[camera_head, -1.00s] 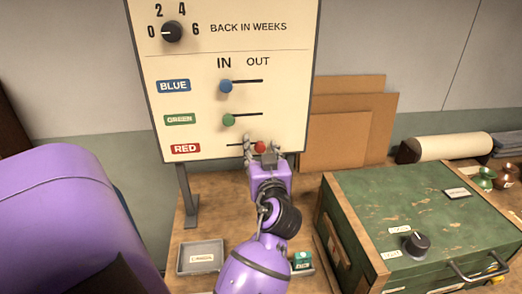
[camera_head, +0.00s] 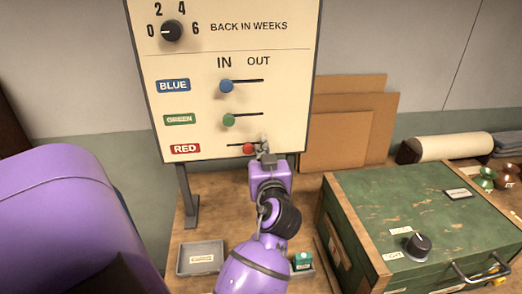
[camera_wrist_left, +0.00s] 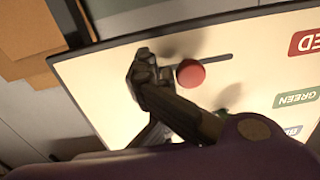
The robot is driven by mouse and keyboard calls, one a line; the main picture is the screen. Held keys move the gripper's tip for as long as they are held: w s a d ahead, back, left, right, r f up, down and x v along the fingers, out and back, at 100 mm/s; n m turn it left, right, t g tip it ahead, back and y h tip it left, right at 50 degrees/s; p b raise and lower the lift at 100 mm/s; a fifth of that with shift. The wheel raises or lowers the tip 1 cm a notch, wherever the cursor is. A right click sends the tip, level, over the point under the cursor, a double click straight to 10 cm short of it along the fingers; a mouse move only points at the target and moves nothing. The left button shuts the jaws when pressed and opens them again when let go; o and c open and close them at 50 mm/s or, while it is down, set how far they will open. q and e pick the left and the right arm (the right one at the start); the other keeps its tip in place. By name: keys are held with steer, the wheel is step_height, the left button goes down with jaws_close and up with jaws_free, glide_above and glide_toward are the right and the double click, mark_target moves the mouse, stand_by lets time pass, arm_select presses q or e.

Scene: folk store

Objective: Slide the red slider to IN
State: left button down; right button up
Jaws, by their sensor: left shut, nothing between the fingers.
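The red slider (camera_head: 248,149) is a round knob on the lowest slot of the cream board (camera_head: 215,50). It is right of the IN column's blue knob, with some slot left of it towards the RED label (camera_head: 185,148). It also shows in the left wrist view (camera_wrist_left: 190,73), with slot running on towards the label. My left gripper (camera_head: 264,150) is shut and empty, just right of the knob on its OUT side. In the wrist view its fingertips (camera_wrist_left: 145,72) are beside the knob; I cannot tell if they touch. My right gripper is not in view.
The blue knob (camera_head: 226,86) and green knob (camera_head: 228,120) sit above, below IN. A green case (camera_head: 420,215) stands at the right, and a grey tray (camera_head: 199,257) lies at the front. Cardboard sheets (camera_head: 340,135) lean behind, right of the board.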

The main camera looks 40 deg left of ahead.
mark_target(246, 150)
arm_select(q)
steer(key=shift+s+a, duration=0.8)
steer(key=shift+s, duration=0.15)
steer(key=shift+s+a+p, duration=0.4)
steer(key=shift+s+a, duration=0.05)
steer(key=shift+s, duration=0.15)
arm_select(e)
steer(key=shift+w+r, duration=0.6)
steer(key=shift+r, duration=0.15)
arm_select(q)
steer(key=c, duration=1.2)
jaws_free()
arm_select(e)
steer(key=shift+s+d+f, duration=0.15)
